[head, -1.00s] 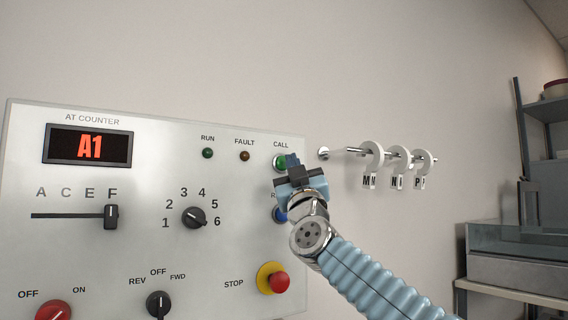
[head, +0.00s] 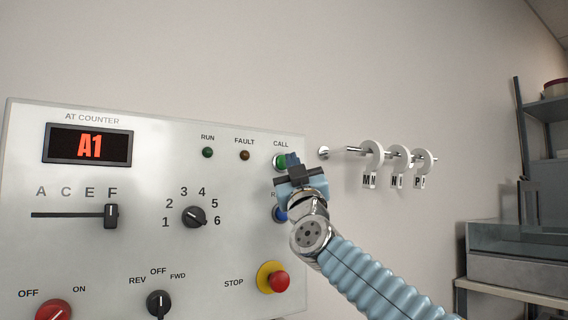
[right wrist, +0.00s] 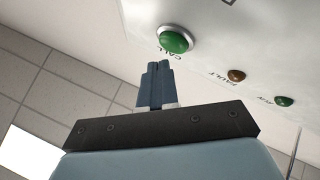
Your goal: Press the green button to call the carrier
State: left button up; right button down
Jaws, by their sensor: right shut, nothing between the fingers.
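The green button (head: 280,161) sits under the word CALL at the upper right of the pale control panel (head: 120,280). In the right wrist view the green button (right wrist: 174,40) shows whole, with a silver ring around it. My right gripper (head: 291,159) is shut and empty, and in the head view its tips overlap the button's right side. In the right wrist view the shut fingertips (right wrist: 157,66) point toward the button, with a small gap showing in the picture. I cannot tell whether they touch it. My left gripper is out of view.
A blue button (head: 279,213) lies just below, partly behind my right gripper. A red stop button (head: 278,281) is lower down. A rail with lettered tags (head: 369,181) juts from the wall to the right. The display (head: 89,146) reads A1.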

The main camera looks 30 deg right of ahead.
jog(key=shift+w, duration=0.1)
dwell(0.7)
jog(key=shift+w+p, duration=0.3)
